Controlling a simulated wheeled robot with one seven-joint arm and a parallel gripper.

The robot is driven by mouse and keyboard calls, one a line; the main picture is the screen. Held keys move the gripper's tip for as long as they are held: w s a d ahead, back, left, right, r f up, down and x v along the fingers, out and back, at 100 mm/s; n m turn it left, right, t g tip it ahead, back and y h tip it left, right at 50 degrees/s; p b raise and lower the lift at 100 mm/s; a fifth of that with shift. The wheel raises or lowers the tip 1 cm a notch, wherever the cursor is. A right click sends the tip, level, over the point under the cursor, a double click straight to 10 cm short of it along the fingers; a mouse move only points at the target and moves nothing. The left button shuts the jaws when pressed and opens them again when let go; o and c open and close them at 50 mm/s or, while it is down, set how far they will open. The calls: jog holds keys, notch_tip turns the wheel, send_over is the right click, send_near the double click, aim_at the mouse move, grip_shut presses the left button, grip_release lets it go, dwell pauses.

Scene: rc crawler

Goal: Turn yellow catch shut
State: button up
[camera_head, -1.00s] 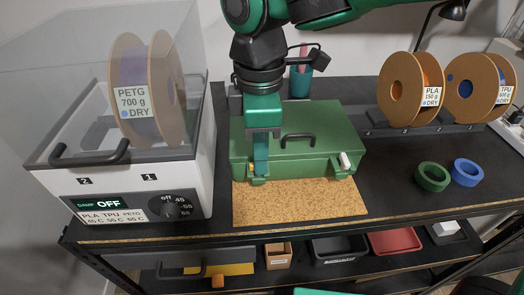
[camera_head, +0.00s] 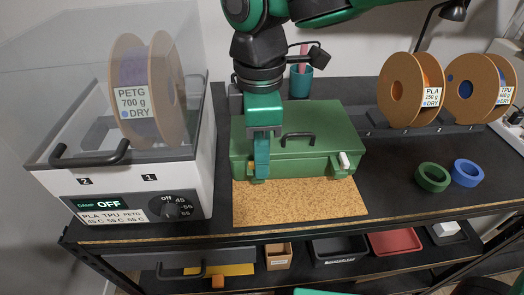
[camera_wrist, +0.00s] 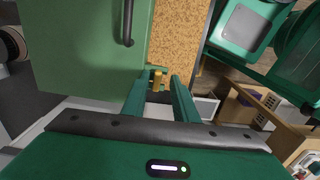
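The green case (camera_head: 300,165) stands closed on the bench behind a cork mat, with a dark handle on its lid. The yellow catch (camera_head: 250,171) is at the left of its front; in the wrist view the catch (camera_wrist: 157,82) shows between my fingertips. My gripper (camera_head: 261,177) points down at the case's left front. In the wrist view my gripper (camera_wrist: 160,80) has its two teal fingers apart, around the catch, with a gap visible; contact is unclear. The fingers partly hide the catch in the head view. A white catch (camera_head: 344,160) is at the case's right front.
A filament dryer (camera_head: 140,180) with a clear cover stands close at left. The cork mat (camera_head: 300,203) is bare in front of the case. Green (camera_head: 432,178) and blue (camera_head: 466,173) rings and spools (camera_head: 398,90) are at right. A pen cup (camera_head: 301,83) stands behind.

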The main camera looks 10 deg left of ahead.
notch_tip(320, 180, up, 10)
jog(key=shift+r, duration=0.25)
jog(key=shift+w, duration=0.1)
jog(key=w+d+f+m, duration=0.2)
jog(key=d+f+m, duration=0.15)
jog(key=d, duration=0.55)
jog(key=w+d+f+m, duration=0.25)
jog(key=d+m, duration=0.25)
jog(key=d, duration=0.4)
jog(key=w+d+f+m, duration=0.2)
jog(key=d+m, duration=0.3)
jog(key=d, duration=0.4)
jog(key=s+d+f+m, duration=0.1)
jog(key=s+d+m, duration=0.1)
jog(key=d, duration=0.2)
jog(key=s+d+f+m, duration=0.1)
jog(key=d+f+m, duration=0.1)
jog(key=d, duration=0.3)
jog(key=s+d+f+m, duration=0.2)
jog(key=d+m, duration=0.1)
jog(key=d, duration=0.1)
jog(key=shift+s+d+m, duration=0.2)
jog(key=shift+s+m, duration=0.05)
jog(key=shift+s, duration=0.1)
jog(key=s+d+f+m, duration=0.4)
jog(key=s+d+m, duration=0.2)
jog(key=s, duration=0.2)
jog(key=shift+f, duration=0.4)
jog(key=shift+d, duration=0.1)
